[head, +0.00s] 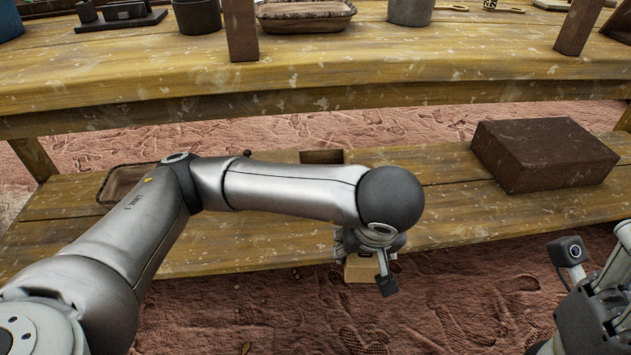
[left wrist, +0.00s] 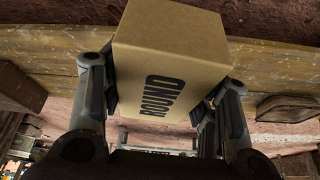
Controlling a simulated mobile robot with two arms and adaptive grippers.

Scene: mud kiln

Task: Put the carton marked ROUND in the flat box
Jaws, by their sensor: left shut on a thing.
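The carton marked ROUND (left wrist: 168,62) is a tan cardboard box between the two fingers of my left gripper (left wrist: 160,105), which is shut on it. In the head view my left gripper (head: 368,258) is over the front edge of the low shelf, and only a small part of the carton (head: 361,269) shows below it. My right gripper (head: 588,290) is at the lower right, partly cut off.
A large brown block (head: 545,155) lies on the low shelf (head: 450,205) at the right. A small dark open-topped box (head: 322,157) stands behind my left arm. The shelf's middle right is clear.

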